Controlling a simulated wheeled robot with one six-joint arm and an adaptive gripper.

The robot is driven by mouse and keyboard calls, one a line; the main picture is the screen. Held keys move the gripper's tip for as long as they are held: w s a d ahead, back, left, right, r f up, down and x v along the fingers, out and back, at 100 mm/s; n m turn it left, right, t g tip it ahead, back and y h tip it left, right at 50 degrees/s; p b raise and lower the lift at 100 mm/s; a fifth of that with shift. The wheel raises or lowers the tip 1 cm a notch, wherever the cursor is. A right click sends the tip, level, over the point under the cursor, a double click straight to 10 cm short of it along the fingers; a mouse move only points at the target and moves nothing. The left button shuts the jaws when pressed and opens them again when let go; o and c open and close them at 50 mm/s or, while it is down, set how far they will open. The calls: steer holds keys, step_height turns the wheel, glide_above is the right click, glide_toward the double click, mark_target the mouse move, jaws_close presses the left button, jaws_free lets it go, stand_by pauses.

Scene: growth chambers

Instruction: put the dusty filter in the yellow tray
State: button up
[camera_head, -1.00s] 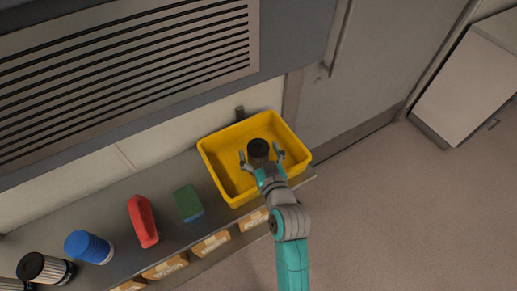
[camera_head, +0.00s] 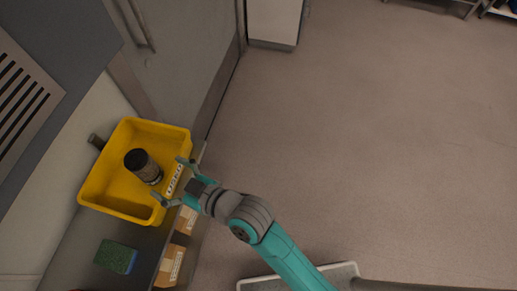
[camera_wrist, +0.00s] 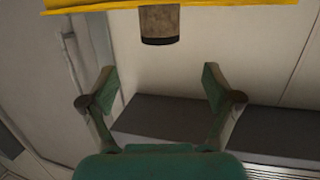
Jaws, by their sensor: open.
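The dusty filter (camera_head: 143,166), a dark-capped cylinder with a dirty brownish side, is inside the yellow tray (camera_head: 110,203), tilted or standing near its middle; I cannot tell which. In the wrist view the filter (camera_wrist: 160,27) shows at the top with the tray's yellow edge (camera_wrist: 230,5). My gripper (camera_head: 173,181) is open and empty at the tray's front right rim, apart from the filter. In the wrist view my gripper's two fingers (camera_wrist: 160,90) are spread with nothing between them.
The tray stands on a grey shelf with a green sponge (camera_head: 116,256) beside it. Cardboard boxes (camera_head: 170,266) sit on a level below. A grey cabinet wall is behind. The floor to the right is open, with a white cabinet (camera_head: 273,22) at the back.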

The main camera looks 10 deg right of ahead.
steer(key=s+d+f+m+t+h, duration=0.1)
steer(key=s+d+f+m+h, duration=0.15)
steer(key=d, duration=0.55)
steer(key=s+d+f+m+t+h, duration=0.2)
steer(key=d+f, duration=0.1)
steer(key=d, duration=0.4)
steer(key=s+d+f+m+t+h, duration=0.1)
steer(key=s+d+f+m+h, duration=0.1)
steer(key=d, duration=0.6)
steer(key=s+d+r+m+h, duration=0.2)
steer(key=s+d, duration=0.4)
steer(key=s, duration=0.3)
steer(key=s+d+r+m+t+h, duration=0.1)
steer(key=s+d+r+m+h, duration=0.1)
steer(key=s+d+h, duration=0.2)
steer(key=s+d, duration=0.2)
steer(key=s, duration=0.2)
steer(key=shift+s+d+t, duration=0.2)
steer(key=shift+s+t, duration=0.1)
steer(key=shift+s, duration=0.1)
